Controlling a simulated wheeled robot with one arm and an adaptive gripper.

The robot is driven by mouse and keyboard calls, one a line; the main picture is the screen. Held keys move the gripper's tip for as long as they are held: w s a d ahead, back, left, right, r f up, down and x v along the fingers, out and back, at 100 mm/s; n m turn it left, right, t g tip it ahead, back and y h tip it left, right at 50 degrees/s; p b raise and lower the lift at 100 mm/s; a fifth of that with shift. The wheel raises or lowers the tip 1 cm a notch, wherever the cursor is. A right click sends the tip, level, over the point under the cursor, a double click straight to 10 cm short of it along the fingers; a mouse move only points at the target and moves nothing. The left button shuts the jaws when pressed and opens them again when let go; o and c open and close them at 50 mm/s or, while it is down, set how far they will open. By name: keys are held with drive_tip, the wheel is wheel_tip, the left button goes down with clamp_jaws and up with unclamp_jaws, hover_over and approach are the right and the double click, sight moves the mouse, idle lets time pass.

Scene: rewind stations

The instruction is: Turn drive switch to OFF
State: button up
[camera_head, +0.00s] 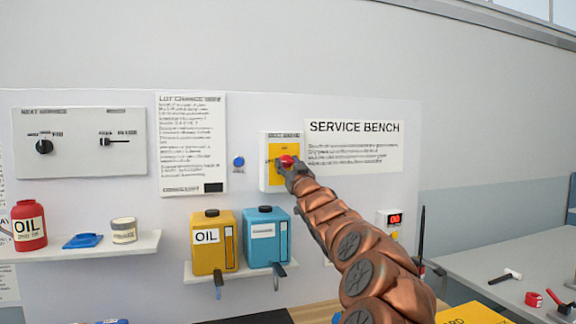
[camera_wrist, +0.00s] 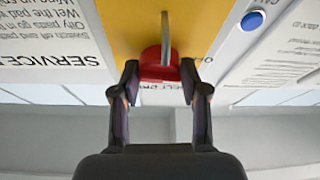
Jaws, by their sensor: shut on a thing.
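The drive switch is a red rotary knob (camera_head: 287,160) on a yellow plate in a white box (camera_head: 265,178) on the wall panel. In the wrist view the red knob (camera_wrist: 160,66) has a pale grey bar across its front and sits against the yellow plate (camera_wrist: 120,25). My gripper (camera_head: 290,166) is at the knob, and in the wrist view its two dark fingers (camera_wrist: 160,80) close on the knob's two sides. The labels around the knob are partly hidden or too small to read, so I cannot tell its setting.
A blue button (camera_head: 238,162) sits left of the switch box. Yellow (camera_head: 212,262) and blue (camera_head: 266,220) containers stand on a shelf just below.

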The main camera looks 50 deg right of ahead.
drive_tip(key=c, duration=0.4)
drive_tip(key=shift+r+p, duration=0.1)
drive_tip(key=shift+p, duration=0.25)
drive_tip(key=shift+r+n+y+p, duration=0.1)
drive_tip(key=shift+n+y+p, duration=0.2)
drive_tip(key=shift+n+p, duration=0.4)
drive_tip(key=shift+n, duration=0.3)
drive_tip(key=shift+o, duration=0.2)
drive_tip(key=shift+f, duration=0.2)
drive_tip(key=o, duration=1.1)
